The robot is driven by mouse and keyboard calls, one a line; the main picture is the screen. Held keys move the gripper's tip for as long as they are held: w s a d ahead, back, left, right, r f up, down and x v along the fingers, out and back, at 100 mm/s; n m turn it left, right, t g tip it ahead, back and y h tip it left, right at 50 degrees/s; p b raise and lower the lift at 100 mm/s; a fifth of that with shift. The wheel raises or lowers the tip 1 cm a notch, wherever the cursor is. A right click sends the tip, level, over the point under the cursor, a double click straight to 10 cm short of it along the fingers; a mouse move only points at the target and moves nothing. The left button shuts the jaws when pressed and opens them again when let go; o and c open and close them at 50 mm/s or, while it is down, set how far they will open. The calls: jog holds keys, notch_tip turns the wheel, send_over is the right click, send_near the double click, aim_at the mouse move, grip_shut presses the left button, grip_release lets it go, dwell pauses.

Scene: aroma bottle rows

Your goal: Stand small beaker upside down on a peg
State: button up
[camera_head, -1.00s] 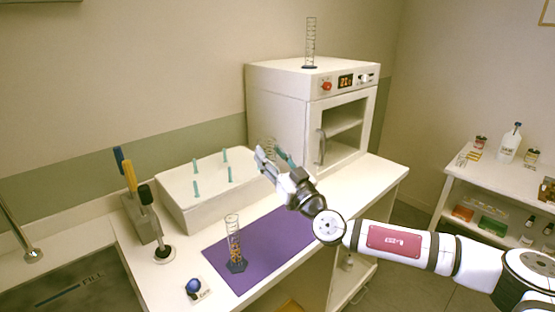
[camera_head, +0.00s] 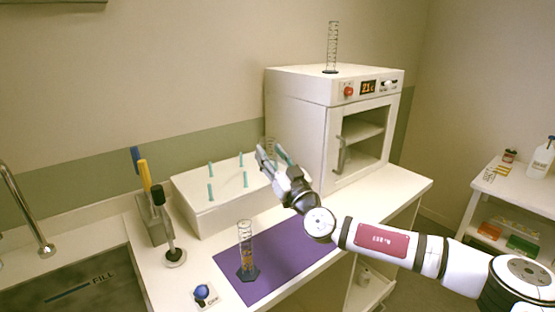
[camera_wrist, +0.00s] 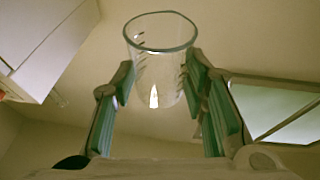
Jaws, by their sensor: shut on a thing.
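A small clear beaker (camera_wrist: 160,80) is between the two green-padded fingers of my gripper (camera_wrist: 160,100) in the wrist view. My gripper is shut on it, and a round rim of the beaker faces away from the palm. In the head view my gripper (camera_head: 272,158) holds the beaker (camera_head: 271,146) up beside the right end of the white peg block; the beaker is faint there and partly behind the fingers. Several teal pegs (camera_head: 211,192) stand upright on the white block (camera_head: 205,220), with no beaker on them.
A graduated cylinder (camera_head: 247,245) with orange contents stands on the purple mat (camera_head: 290,262). A white oven (camera_head: 300,130) stands right of the block, with another cylinder (camera_head: 332,45) on top. A pipette stand (camera_head: 150,225), blue-knobbed valve (camera_head: 202,292) and sink (camera_head: 65,285) are at left.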

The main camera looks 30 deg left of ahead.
jog(key=b, duration=0.8)
send_over(246, 175)
jog(key=d, duration=0.2)
jog(key=shift+f, duration=1.2)
jog(key=shift+s+a+f+b, duration=0.15)
jog(key=shift+f+b, duration=0.65)
jog(key=shift+f, duration=1.1)
jog(key=shift+s+f+b, duration=0.15)
jog(key=shift+f+b, duration=0.7)
jog(key=shift+f, duration=1.05)
jog(key=shift+s+a+f+b, duration=0.15)
jog(key=shift+f+b, duration=0.65)
jog(key=shift+f, duration=1.1)
jog(key=o, duration=1.3)
jog(key=shift+s+d+f, duration=0.15)
jog(key=shift+s+d, duration=0.05)
jog(key=shift+d, duration=0.3)
jog(key=s+d, duration=0.2)
jog(key=d, duration=0.2)
jog(key=s+d+f, duration=0.1)
jog(key=s+d, duration=0.2)
jog(key=d, duration=0.2)
jog(key=s+d, duration=0.2)
jog(key=d, duration=0.2)
jog(key=shift+s+d+f, duration=0.2)
jog(key=shift+s+d, duration=0.1)
jog(key=shift+s, duration=0.1)
